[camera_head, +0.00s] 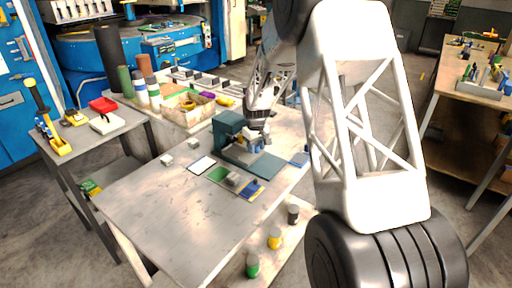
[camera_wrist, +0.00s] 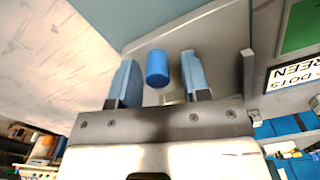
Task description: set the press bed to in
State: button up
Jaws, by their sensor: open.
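The teal press (camera_head: 228,126) stands on the grey metal table, with a flat teal bed plate (camera_head: 266,165) reaching out to its right. My gripper (camera_head: 254,143) is low at the press, just right of its upright part. In the wrist view my gripper (camera_wrist: 163,78) is open. A blue cylinder (camera_wrist: 157,66), which looks like a knob, shows between its two fingers with a gap on each side. A grey plate (camera_wrist: 225,38) lies behind the cylinder. Whether the cylinder belongs to the bed is not clear. The gripper hides part of the press.
A white card (camera_head: 201,165), a green plate (camera_head: 217,175) and a grey block (camera_head: 234,179) lie in front of the press. The table's front left is clear.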

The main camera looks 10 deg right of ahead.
jog(key=shift+r, duration=3.9)
jog(key=shift+s+d+r, duration=0.1)
jog(key=shift+s+r, duration=0.25)
jog(key=shift+r, duration=0.05)
jog(key=s+d+r+m, duration=0.1)
jog(key=s+r, duration=0.4)
jog(key=s, duration=0.3)
jog(key=s+d+r+m+t, duration=0.1)
jog(key=s+r, duration=0.4)
jog(key=s, duration=0.4)
jog(key=s+r+m, duration=0.1)
jog(key=s+r, duration=0.4)
jog(key=s, duration=0.3)
jog(key=s+d+m+t, duration=0.1)
jog(key=s+m, duration=0.1)
jog(key=s, duration=2.7)
jog(key=shift+d+f+m+t, duration=0.3)
jog(key=shift+d+f, duration=0.05)
jog(key=shift+w, duration=0.1)
